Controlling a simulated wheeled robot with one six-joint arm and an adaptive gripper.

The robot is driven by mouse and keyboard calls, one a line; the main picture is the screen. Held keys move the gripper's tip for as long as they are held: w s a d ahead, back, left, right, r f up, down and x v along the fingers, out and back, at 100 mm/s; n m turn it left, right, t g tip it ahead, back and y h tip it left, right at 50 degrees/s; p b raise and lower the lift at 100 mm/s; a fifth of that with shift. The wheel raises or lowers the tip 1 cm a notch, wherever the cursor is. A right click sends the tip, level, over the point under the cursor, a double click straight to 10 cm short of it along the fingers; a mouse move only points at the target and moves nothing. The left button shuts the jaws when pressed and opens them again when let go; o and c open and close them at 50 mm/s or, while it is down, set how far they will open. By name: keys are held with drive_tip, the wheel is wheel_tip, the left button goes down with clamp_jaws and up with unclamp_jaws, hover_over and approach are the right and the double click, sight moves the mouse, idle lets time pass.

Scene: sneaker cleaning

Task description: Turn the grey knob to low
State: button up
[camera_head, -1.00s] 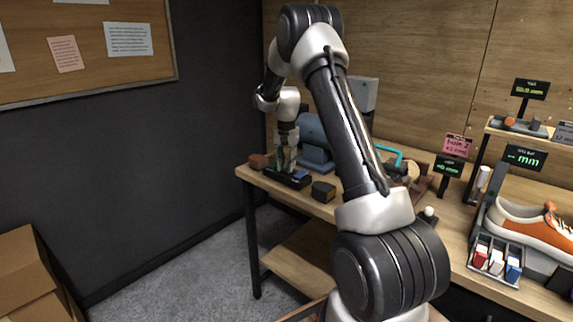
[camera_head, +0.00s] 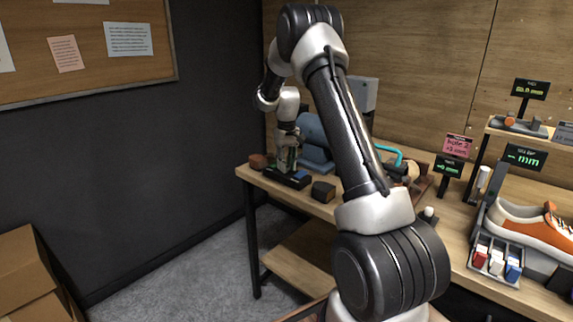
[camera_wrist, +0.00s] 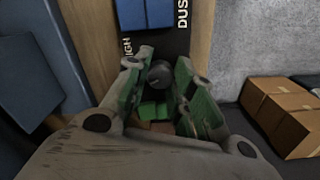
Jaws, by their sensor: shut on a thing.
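The grey knob (camera_wrist: 160,73) shows in the wrist view as a small dark round top between the two green-padded fingers of my gripper (camera_wrist: 160,88). My gripper is shut on it from above. In the head view my gripper (camera_head: 287,158) points down at the black panel (camera_head: 287,178) on the left end of the bench. The knob is hidden by the gripper there. I cannot make out the knob's pointer.
A blue machine (camera_head: 316,145) stands right behind my gripper. A dark block (camera_head: 323,192) and a brown block (camera_head: 258,161) flank the panel. Cardboard boxes (camera_head: 30,275) are on the floor at left.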

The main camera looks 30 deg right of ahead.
drive_tip(key=shift+n, duration=1)
drive_tip(key=o, duration=1.1)
drive_tip(key=shift+c, duration=0.2)
drive_tip(key=shift+r, duration=0.1)
wheel_tip(320, 180, up, 12)
